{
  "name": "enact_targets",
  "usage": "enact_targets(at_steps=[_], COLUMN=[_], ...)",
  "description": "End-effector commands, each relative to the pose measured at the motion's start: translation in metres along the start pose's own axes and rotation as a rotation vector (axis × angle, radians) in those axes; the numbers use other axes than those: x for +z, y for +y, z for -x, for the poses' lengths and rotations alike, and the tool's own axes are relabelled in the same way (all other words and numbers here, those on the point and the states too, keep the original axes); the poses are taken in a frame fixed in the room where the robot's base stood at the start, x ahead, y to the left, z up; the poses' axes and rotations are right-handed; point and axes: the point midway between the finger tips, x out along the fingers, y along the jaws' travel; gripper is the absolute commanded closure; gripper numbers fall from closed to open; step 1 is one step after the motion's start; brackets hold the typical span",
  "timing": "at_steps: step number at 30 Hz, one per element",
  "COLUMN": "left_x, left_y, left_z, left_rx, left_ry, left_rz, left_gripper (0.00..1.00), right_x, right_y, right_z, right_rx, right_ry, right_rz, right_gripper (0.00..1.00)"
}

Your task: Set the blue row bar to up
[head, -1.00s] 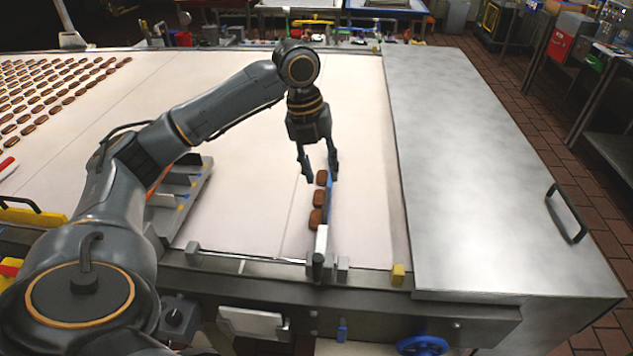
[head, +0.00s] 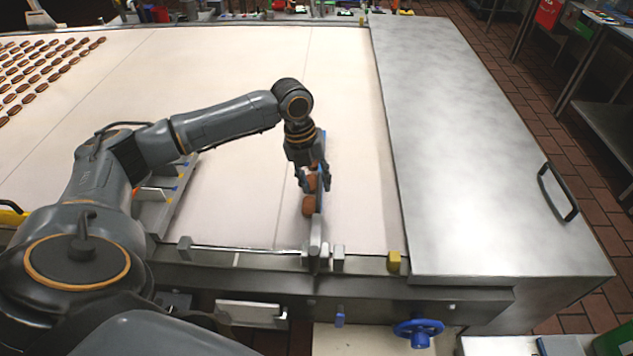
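The blue row bar (head: 319,203) is a thin strip standing on the pale belt, running away from the front rail. Its blue also shows behind my gripper. I cannot tell whether the fingers touch the bar. My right gripper is not in view.
A grey clamp (head: 316,245) holds the bar's near end at the front rail (head: 245,249). A yellow block (head: 394,262) and a blue handwheel (head: 418,331) are to the right. A steel cover (head: 470,150) borders the belt. More cookies (head: 40,75) lie at far left.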

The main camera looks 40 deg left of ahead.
Motion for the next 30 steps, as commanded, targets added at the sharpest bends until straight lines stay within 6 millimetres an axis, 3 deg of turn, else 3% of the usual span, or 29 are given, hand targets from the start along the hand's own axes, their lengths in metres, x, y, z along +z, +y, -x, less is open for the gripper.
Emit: enact_targets(at_steps=[6, 14, 20, 30], left_x=[0.0, 0.0, 0.0, 0.002], left_y=[0.0, 0.0, 0.0, -0.001], left_z=[-0.016, -0.018, -0.017, -0.016], left_rx=[0.0, 0.0, 0.0, -0.001], left_ry=[0.001, -0.001, -0.001, -0.005], left_rz=[-0.001, -0.001, -0.001, -0.002], left_gripper=[0.65, 0.65, 1.0, 1.0], right_x=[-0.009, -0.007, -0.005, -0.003], right_y=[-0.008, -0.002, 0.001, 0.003], right_z=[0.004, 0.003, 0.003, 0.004], right_rx=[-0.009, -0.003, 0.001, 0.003], right_ry=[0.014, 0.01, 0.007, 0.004], right_rz=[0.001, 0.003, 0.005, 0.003], right_gripper=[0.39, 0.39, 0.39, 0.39])
